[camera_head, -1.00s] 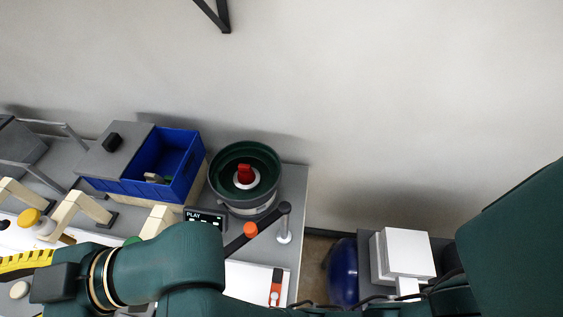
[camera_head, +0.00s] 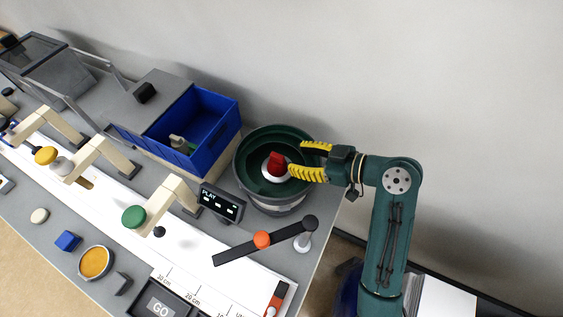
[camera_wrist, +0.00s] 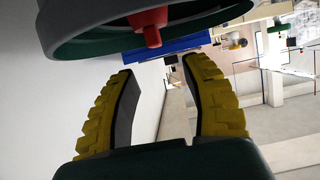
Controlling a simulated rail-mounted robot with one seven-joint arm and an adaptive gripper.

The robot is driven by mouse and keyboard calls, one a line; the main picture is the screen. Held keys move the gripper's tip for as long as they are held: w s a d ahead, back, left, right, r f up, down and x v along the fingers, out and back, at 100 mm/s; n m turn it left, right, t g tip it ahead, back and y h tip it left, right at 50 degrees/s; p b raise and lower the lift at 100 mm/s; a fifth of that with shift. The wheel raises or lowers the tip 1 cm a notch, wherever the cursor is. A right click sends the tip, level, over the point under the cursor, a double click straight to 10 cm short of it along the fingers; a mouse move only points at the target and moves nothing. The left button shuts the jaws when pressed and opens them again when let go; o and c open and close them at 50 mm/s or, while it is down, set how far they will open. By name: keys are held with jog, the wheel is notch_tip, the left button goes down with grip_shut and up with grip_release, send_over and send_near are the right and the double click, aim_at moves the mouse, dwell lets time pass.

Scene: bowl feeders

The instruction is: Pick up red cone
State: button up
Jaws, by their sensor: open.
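The red cone (camera_head: 277,162) stands on the light center of the dark green bowl feeder (camera_head: 245,163) in the head view. In the wrist view the red cone (camera_wrist: 150,22) shows at the top, partly cut off by the frame edge, within the bowl (camera_wrist: 75,40). My gripper (camera_head: 297,159) is open, its yellow fingers reaching from the right over the bowl's right side toward the cone. In the wrist view the fingers of my gripper (camera_wrist: 158,68) are apart with nothing between them. Whether a finger touches the cone cannot be told.
A blue bin (camera_head: 205,125) stands left of the bowl, with a small object in it. A PLAY display (camera_head: 220,202) and a dark bar with an orange knob (camera_head: 262,239) stand in front. The wall is behind; the air right of the bowl holds only my arm.

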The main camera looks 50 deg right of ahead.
aim_at(279, 156)
jog(key=x, duration=0.8)
jog(key=shift+w+d+f+b, duration=0.1)
jog(key=shift+w+f+b, duration=0.1)
jog(key=shift+f+b, duration=0.3)
jog(key=shift+s, duration=0.1)
jog(key=shift+c, duration=0.4)
grip_shut()
